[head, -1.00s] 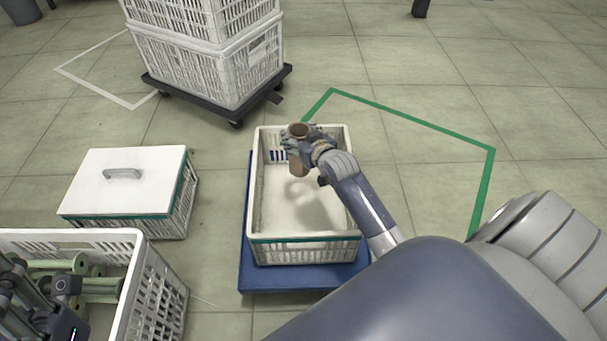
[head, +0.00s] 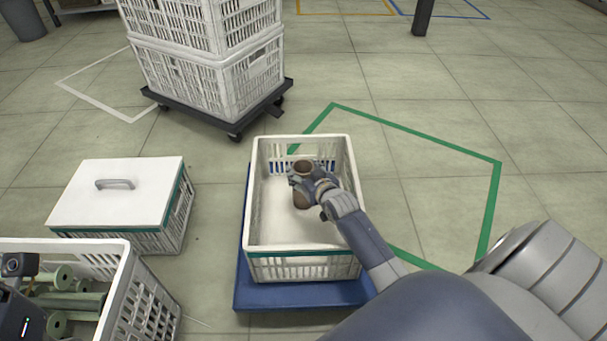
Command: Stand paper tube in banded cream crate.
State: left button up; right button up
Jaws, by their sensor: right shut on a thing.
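The paper tube (head: 302,197) is brown and roughly upright, with its open top end showing. My right gripper (head: 303,178) is shut on the tube near its top. The tube is inside the outline of the banded cream crate (head: 302,250), which has a green band along its near side; I cannot tell whether the tube's lower end touches the crate floor. The crate is otherwise empty. My left gripper is not clearly in view; only part of my left arm shows at the lower left edge.
The crate stands on a blue base (head: 300,297). A white-lidded crate (head: 120,195) is at its left. An open crate (head: 120,285) with several green bobbins (head: 75,300) is at lower left. Stacked crates (head: 210,70) stand on a black dolly behind. Floor at the right is clear.

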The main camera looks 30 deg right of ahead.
jog(key=shift+f, duration=0.1)
jog(key=o, duration=1.4)
jog(key=shift+c, duration=0.2)
